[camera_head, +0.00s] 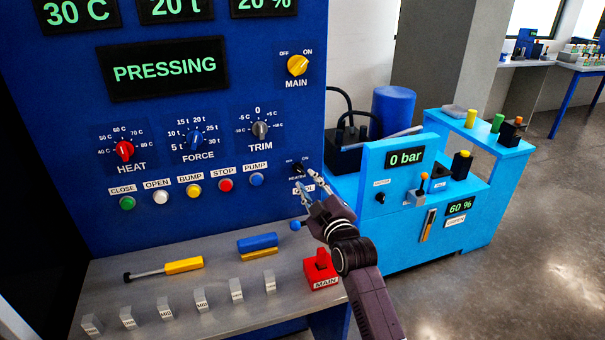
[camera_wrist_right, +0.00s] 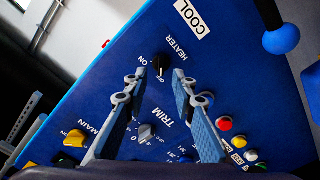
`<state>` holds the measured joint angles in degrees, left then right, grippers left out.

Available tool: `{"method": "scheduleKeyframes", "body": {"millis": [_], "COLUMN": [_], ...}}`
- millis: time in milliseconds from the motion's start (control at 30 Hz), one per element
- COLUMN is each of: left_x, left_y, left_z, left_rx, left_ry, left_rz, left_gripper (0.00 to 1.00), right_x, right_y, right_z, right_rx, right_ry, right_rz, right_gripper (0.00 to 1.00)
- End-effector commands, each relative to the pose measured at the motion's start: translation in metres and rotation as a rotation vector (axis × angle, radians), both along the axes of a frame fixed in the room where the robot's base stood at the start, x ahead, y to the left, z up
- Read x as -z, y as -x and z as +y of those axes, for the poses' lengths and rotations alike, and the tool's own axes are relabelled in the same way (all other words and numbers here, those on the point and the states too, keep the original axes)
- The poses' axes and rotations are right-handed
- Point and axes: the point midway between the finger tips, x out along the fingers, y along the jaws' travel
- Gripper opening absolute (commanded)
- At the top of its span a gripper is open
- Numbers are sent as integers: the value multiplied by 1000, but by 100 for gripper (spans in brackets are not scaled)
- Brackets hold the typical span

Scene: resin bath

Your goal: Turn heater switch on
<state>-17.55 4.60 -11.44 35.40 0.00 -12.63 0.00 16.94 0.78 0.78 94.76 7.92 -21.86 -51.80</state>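The heater switch (camera_head: 298,168) is a small black knob at the lower right of the blue panel, partly crowded by my right gripper in the head view. My right gripper (camera_head: 308,184) is close in front of the panel beside the knob. In the wrist view the right gripper (camera_wrist_right: 158,82) is open, its two fingers apart with the knob showing between and just beyond their tips. Nothing is held. My left gripper is not in view.
A lever with a blue ball (camera_wrist_right: 282,39) and a COOL label (camera_wrist_right: 191,18) are close to the heater switch. The trim knob (camera_head: 261,130) is up left of it. A red MAIN switch (camera_head: 320,269) stands on the grey shelf below. A light-blue unit (camera_head: 372,225) stands at right.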

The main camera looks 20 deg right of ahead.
Motion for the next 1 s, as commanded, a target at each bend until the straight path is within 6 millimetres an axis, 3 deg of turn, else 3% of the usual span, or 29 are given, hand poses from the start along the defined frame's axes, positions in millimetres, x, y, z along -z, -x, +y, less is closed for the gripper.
{"method": "scheduleKeyframes", "body": {"millis": [133,333,500,767,1000], "left_x": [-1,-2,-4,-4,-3], "left_y": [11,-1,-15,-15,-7], "left_z": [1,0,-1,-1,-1], "left_rx": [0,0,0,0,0], "left_ry": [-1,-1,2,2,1], "left_rz": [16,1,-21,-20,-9], "left_gripper": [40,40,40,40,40], "right_x": [-1,0,0,0,0], "right_y": [-21,-39,-45,-45,-45], "right_z": [1,1,1,1,1], "right_rx": [0,0,1,0,0], "right_ry": [0,0,0,0,1], "right_rz": [0,0,1,0,0], "right_gripper": [25,25,25,25,0]}}
